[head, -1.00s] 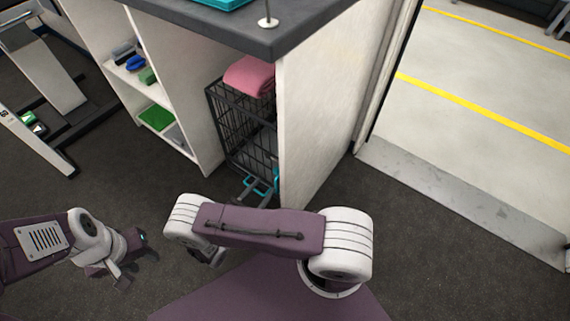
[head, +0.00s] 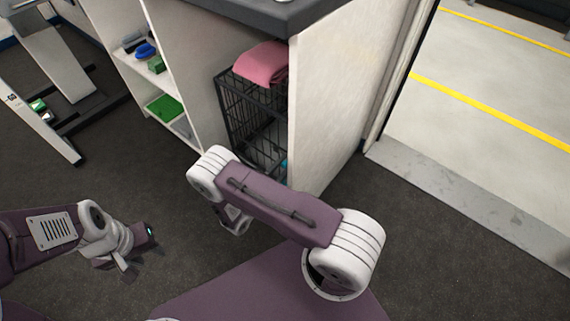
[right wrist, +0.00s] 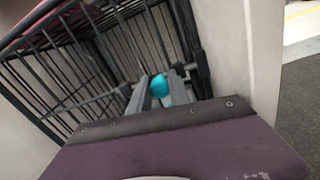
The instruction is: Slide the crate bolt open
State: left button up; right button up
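The black wire crate (head: 233,112) stands in the bay under the counter. Its bars fill the upper left of the right wrist view (right wrist: 75,65). A round teal knob (right wrist: 159,85), seemingly the bolt's, shows at the crate front; a bit of teal (head: 284,167) also shows in the head view beside the bay's right wall. My right gripper (right wrist: 158,92) points at the crate, its grey fingers apart on either side of the knob; I cannot tell whether they touch it. My forearm hides it in the head view. My left gripper (head: 143,263) hangs empty over the floor, fingers apart.
A folded pink towel (head: 262,64) lies on the crate. A white side panel (head: 335,105) closes the bay on the right. Shelves (head: 150,85) with small items stand left of it. A metal doorway sill (head: 440,190) lies at right.

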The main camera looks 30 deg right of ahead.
aim_at(283, 150)
grip_shut()
dwell(1.0)
